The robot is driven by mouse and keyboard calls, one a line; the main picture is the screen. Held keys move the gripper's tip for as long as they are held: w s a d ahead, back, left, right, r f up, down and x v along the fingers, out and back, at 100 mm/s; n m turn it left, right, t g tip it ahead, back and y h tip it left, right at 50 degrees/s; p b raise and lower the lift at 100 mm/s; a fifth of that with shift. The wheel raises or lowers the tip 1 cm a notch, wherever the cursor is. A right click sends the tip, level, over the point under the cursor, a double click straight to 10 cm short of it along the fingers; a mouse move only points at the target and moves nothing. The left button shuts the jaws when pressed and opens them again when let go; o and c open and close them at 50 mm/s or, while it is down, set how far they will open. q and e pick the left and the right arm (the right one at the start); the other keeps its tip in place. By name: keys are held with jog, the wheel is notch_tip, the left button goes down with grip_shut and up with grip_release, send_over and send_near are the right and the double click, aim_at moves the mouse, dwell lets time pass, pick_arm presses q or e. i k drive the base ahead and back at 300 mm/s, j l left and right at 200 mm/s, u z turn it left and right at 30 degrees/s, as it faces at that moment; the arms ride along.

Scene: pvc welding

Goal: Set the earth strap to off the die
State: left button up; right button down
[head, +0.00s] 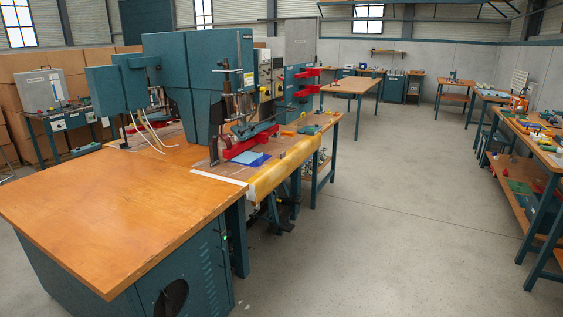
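A teal welding machine (205,85) stands on a wooden-topped bench in the head view, left of the middle. Its press column and head (228,100) come down over a red die-like bar (250,143) at the front of the machine. A blue sheet (248,160) lies just in front of the red bar. Pale cables (147,130) run from the machine's left arm down to the bench top. I cannot make out which part is the earth strap or whether it touches the die. Neither of my grippers shows in the head view.
A bare wooden table top (110,210) fills the near left. A yellow roll-like edge (285,170) runs along the bench front. The grey floor (390,220) is open in the middle and right. Workbenches with tools (540,140) stand at the right.

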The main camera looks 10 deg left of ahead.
aim_at(228, 141)
jog(key=i+j+u, duration=0.2)
jog(key=i+u, duration=0.2)
jog(key=i, duration=0.15)
jog(key=i+u, duration=0.4)
jog(key=i, duration=0.15)
jog(key=i+l+u, duration=0.15)
jog(key=i+u, duration=0.25)
jog(key=i, duration=0.15)
